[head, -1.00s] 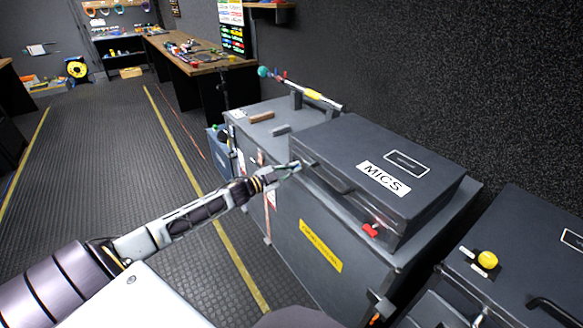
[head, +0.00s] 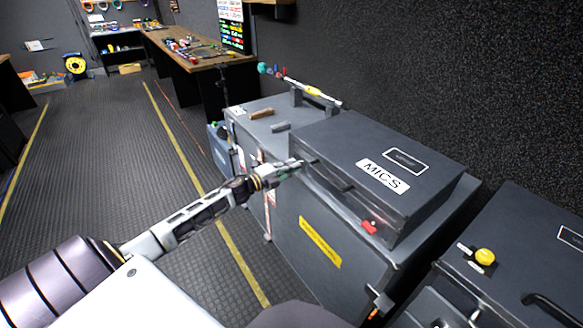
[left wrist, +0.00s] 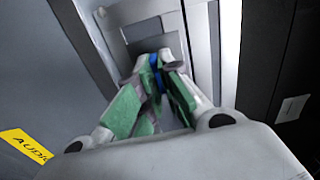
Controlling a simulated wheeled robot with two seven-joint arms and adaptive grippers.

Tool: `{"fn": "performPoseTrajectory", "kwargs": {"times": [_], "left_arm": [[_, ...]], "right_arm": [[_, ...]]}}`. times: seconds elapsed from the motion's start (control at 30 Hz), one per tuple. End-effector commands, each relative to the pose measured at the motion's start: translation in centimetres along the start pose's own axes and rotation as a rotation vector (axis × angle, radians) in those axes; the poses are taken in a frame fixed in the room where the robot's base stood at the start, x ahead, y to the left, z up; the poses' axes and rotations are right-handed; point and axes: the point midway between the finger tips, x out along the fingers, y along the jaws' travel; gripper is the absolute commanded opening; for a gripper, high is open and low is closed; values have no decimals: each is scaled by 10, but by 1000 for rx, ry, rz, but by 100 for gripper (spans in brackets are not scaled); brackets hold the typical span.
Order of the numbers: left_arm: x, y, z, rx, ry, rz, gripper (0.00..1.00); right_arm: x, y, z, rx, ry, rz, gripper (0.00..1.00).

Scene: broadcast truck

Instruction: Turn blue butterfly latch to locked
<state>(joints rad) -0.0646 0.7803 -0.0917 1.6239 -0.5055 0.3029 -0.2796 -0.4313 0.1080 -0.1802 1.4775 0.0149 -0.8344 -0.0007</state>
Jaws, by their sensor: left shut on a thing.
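The blue butterfly latch (left wrist: 155,64) shows as a small blue patch between the green-padded fingertips of my left gripper (left wrist: 153,78) in the left wrist view. Most of it is hidden by the fingers, and I cannot tell its angle. In the head view my left gripper (head: 290,168) is shut at the front left of the grey case marked MICS (head: 370,150). The latch itself is hidden there. My right gripper is not in view.
A red latch (head: 369,227) is on the same case front, right of its handle (head: 328,177). A yellow knob (head: 485,256) is on another case at right. The case stands on a larger grey case with a yellow label (head: 320,242). The floor at left is clear.

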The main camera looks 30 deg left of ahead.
Motion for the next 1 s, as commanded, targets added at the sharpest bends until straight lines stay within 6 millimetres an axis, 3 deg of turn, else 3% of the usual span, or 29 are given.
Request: {"fn": "performPoseTrajectory", "kwargs": {"times": [0.57,0.6,0.73,1.0], "left_arm": [[1,-3,-1,48,2,-5,0],[1,-3,-1,48,2,-5,11],[1,-3,-1,47,2,-5,28],[1,-1,-1,45,1,-2,29]], "right_arm": [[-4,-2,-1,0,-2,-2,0],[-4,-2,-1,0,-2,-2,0],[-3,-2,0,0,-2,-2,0],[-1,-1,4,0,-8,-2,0]]}}
